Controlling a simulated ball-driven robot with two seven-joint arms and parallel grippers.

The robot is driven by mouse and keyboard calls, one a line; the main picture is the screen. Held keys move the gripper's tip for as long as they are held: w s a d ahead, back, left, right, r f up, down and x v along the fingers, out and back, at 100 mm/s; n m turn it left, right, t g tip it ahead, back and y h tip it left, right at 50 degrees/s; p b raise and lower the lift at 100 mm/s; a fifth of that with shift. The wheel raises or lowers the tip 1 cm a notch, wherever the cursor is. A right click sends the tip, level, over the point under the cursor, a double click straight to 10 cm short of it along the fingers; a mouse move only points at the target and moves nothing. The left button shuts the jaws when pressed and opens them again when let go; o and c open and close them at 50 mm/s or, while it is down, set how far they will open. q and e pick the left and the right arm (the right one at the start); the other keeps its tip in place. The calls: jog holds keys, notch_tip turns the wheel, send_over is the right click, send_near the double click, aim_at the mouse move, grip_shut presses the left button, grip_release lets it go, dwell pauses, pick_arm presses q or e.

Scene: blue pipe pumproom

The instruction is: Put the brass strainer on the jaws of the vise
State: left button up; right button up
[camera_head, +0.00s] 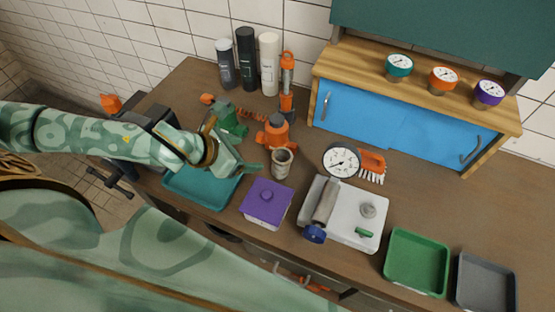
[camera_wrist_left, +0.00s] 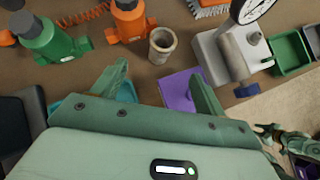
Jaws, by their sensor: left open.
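A small beige-brass open cup, which I take to be the brass strainer (camera_head: 282,163), stands upright on the bench in front of an orange valve. It also shows in the left wrist view (camera_wrist_left: 162,46), beyond my fingers. My left gripper (camera_head: 235,148) is open and empty, left of the strainer and apart from it; its two fingers (camera_wrist_left: 158,85) spread below the strainer in the wrist view. The dark vise (camera_head: 122,172) is at the bench's left end, partly hidden behind my left arm, so its jaws do not show clearly.
A teal tray (camera_head: 205,192) lies under my left gripper. A purple lidded box (camera_head: 266,203) and a white plate with a grey roller (camera_head: 352,212) stand at the front. A green valve (camera_head: 230,121), orange valve (camera_head: 275,134) and gauge (camera_head: 341,160) stand behind.

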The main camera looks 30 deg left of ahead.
pick_arm(q)
jog(key=x, duration=0.3)
jog(key=b, duration=0.2)
send_near(288, 158)
jog(key=b+x, duration=0.1)
jog(key=x, duration=0.5)
jog(key=shift+s+f, duration=0.1)
jog(key=shift+s, duration=0.05)
jog(key=shift+w+d+f, duration=0.1)
jog(key=shift+w+f, duration=0.15)
jog(key=shift+w, duration=0.05)
jog(key=c, duration=1.2)
pick_arm(e)
jog(key=f, duration=0.3)
jog(key=shift+s+d, duration=0.1)
jog(key=shift+d, duration=0.1)
pick_arm(q)
jog(key=shift+r, duration=0.15)
